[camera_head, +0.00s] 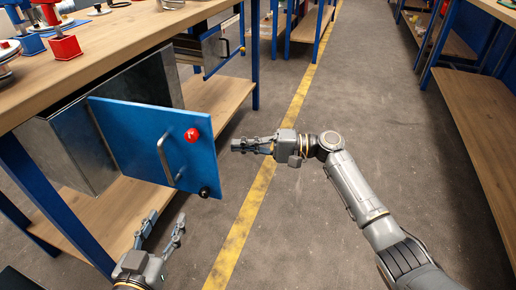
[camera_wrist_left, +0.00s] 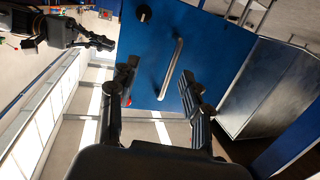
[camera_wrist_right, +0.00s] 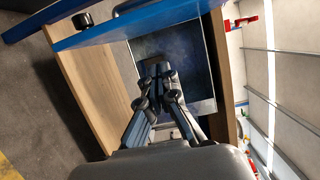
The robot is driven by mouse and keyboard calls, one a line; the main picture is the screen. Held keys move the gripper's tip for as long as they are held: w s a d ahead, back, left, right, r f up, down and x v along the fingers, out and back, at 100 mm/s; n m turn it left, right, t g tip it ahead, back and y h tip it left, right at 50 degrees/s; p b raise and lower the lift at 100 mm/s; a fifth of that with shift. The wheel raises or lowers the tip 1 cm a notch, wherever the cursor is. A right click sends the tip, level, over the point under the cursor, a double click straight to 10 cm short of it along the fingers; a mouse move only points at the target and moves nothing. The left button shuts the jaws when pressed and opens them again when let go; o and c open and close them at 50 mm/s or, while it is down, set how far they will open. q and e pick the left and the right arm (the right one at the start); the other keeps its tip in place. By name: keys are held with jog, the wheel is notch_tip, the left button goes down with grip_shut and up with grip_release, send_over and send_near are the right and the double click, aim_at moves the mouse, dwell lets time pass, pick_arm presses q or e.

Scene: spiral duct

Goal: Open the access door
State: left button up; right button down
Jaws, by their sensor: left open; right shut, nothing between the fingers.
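The blue access door (camera_head: 135,135) stands ajar on a grey metal duct box (camera_head: 75,140) under the bench top. It has a silver bar handle (camera_head: 167,162), a red knob (camera_head: 192,134) and a black knob (camera_head: 204,192). My left gripper (camera_head: 162,228) is open below the door; in the left wrist view its fingers (camera_wrist_left: 155,85) point at the door, near the handle (camera_wrist_left: 171,68) but not closed on it. My right gripper (camera_head: 235,145) is shut and empty, just right of the door's free edge. The right wrist view shows the closed fingers (camera_wrist_right: 157,75) before the box opening (camera_wrist_right: 190,65).
The wooden bench top (camera_head: 120,40) carries red and blue fixtures. Its blue leg (camera_head: 45,195) stands left of my left gripper. A second metal box (camera_head: 212,48) is farther along.

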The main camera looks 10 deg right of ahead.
pick_arm(q)
jog(key=shift+w+d+r+t, duration=0.15)
jog(key=shift+r+t, duration=0.25)
jog(key=shift+r, duration=0.25)
pick_arm(e)
jog(key=shift+s+a, duration=0.55)
jog(key=shift+a, duration=0.25)
jog(key=shift+s+a, duration=0.5)
jog(key=shift+a, duration=0.25)
jog(key=shift+s+a, duration=0.55)
jog(key=shift+a, duration=0.25)
